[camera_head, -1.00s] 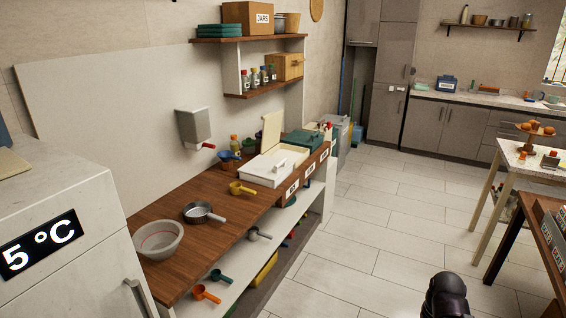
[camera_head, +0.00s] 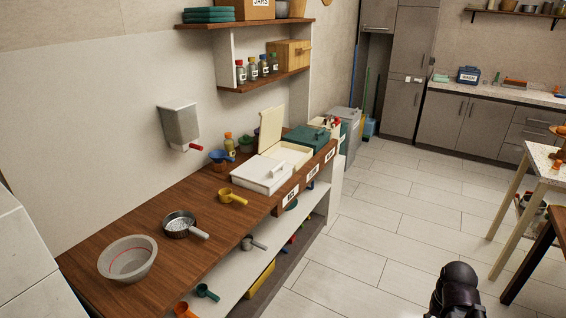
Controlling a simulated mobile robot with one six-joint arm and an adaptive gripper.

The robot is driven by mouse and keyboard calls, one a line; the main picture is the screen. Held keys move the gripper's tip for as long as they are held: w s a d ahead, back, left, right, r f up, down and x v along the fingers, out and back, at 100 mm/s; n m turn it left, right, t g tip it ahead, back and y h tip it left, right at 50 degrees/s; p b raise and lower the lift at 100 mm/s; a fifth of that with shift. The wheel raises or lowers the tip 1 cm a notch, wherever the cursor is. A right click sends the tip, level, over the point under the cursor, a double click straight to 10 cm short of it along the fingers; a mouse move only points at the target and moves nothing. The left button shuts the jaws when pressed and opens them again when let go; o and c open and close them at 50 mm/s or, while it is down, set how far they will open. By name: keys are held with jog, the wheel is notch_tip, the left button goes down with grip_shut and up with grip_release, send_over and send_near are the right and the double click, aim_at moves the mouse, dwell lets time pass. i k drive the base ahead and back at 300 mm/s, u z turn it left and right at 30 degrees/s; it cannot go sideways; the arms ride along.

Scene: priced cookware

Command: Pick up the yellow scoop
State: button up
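The yellow scoop (camera_head: 232,197) lies on the wooden counter (camera_head: 147,212), its handle pointing right toward the counter's front edge. It sits between a metal sieve-like pan and a white lidded bin. A dark, rounded part of my arm (camera_head: 455,292) shows at the bottom right, well apart from the scoop. My gripper's fingers cannot be made out, so I cannot tell whether it is open or shut.
A grey bowl (camera_head: 127,260) and a metal pan (camera_head: 181,225) stand left of the scoop. A white bin (camera_head: 262,174) is to its right. Orange (camera_head: 185,311), green (camera_head: 207,292) and grey (camera_head: 254,243) scoops are at the counter's front side. The tiled floor (camera_head: 375,225) is clear.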

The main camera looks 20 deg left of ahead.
aim_at(225, 196)
jog(key=u, duration=0.05)
jog(key=i, duration=1.35)
jog(key=u, duration=1.2)
